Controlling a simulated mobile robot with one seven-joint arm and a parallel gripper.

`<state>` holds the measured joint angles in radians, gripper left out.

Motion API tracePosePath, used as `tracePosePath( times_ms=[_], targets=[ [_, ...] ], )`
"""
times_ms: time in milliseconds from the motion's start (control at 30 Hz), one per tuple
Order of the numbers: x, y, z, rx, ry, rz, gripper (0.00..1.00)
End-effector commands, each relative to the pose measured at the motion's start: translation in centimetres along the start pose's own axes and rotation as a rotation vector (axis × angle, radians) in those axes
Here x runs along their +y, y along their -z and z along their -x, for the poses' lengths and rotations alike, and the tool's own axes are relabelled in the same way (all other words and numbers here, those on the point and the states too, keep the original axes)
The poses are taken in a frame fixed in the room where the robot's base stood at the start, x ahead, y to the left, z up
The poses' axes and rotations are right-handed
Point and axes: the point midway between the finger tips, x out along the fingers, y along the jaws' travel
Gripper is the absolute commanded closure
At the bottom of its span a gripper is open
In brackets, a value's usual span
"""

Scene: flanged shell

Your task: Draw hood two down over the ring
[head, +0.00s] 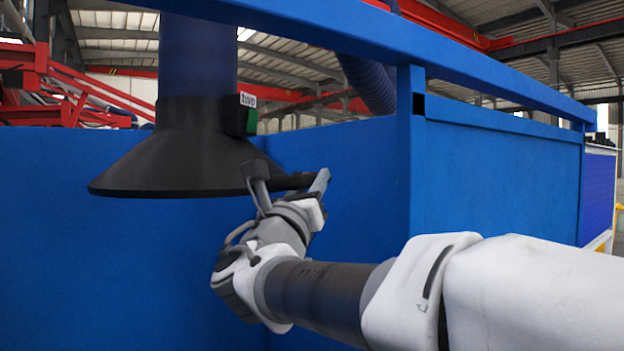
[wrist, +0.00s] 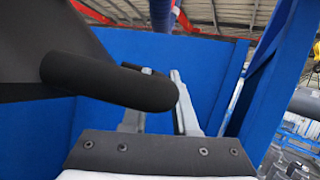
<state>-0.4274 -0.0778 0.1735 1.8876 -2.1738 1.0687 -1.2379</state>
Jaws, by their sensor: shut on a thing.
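Hood two (head: 185,150) is a black flared cone hanging under a thick blue duct (head: 198,60), its wide mouth facing down. A white label reading "two" (head: 248,100) and a green block (head: 245,122) sit on its collar. A black bar handle (head: 293,181) sticks out to the right from the hood's rim. My gripper (head: 290,186) is shut on this handle, to the right of the hood. In the wrist view the handle (wrist: 110,82) crosses in front of the fingers, and part of the hood (wrist: 35,55) shows at left. I see no ring in either view.
Blue panels (head: 330,170) stand behind and to the right of the hood, with a blue post (head: 410,150) and a top rail (head: 350,35) near my arm. Another ribbed duct (head: 368,82) hangs behind. Open space shows below the hood.

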Motion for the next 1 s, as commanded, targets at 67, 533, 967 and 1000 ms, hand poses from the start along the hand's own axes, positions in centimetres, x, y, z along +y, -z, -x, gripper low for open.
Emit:
tracePosePath(
  times_ms=[67,533,967,1000],
  targets=[
    [0.6,3.0,1.1,0.006,-0.001,0.004,1.0],
    [2.8,12.9,5.2,0.009,-0.003,0.005,1.0],
    [4.7,22.0,9.0,0.011,-0.003,0.005,1.0],
    [4.9,22.7,9.3,0.011,-0.003,0.005,1.0]
  ],
)
